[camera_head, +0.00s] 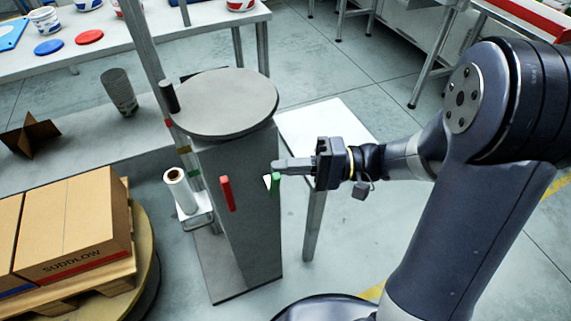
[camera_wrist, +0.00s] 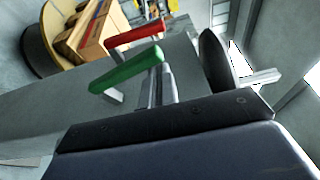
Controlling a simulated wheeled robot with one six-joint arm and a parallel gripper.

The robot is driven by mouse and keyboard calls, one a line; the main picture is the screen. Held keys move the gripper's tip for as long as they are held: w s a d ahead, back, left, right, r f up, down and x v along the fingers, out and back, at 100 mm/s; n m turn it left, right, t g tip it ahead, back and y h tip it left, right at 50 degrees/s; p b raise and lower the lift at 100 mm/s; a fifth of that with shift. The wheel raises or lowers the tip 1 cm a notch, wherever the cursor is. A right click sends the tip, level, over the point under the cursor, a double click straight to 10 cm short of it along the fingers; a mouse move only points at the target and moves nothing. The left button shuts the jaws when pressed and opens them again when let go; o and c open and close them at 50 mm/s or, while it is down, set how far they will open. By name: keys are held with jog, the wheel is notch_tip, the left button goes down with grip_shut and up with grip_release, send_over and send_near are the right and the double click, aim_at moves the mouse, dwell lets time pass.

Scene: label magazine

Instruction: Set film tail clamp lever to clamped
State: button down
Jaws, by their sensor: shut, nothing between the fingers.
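A grey pedestal (camera_head: 235,225) with a round top carries a red handle (camera_head: 228,194) and a green handle (camera_head: 275,184) on its near side. In the wrist view the red handle (camera_wrist: 137,33) lies behind the green handle (camera_wrist: 127,68). No label shows which of them is the film tail clamp lever or its clamped position. My gripper (camera_head: 276,165) is shut and empty, its tips beside the upper end of the green handle. In the wrist view the fingers (camera_wrist: 155,88) come up close to the green handle; I cannot tell whether they touch it.
A white film roll (camera_head: 179,188) stands on a small bracket left of the pedestal. Boxes (camera_head: 70,225) on a round pallet turntable are at lower left. A white table (camera_head: 325,130) stands behind my gripper. Open floor lies below and right of the pedestal.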

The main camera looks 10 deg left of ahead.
jog(key=v, duration=1)
jog(key=shift+d, duration=0.3)
jog(key=shift+w, duration=0.1)
jog(key=w+a+r+p, duration=0.1)
jog(key=p, duration=0.2)
jog(key=shift+w+a+f+p, duration=0.2)
jog(key=shift+w+a+p, duration=0.25)
jog(key=shift+p, duration=0.3)
jog(key=shift+f, duration=0.1)
jog(key=shift+s+a, duration=0.1)
jog(key=x, duration=1)
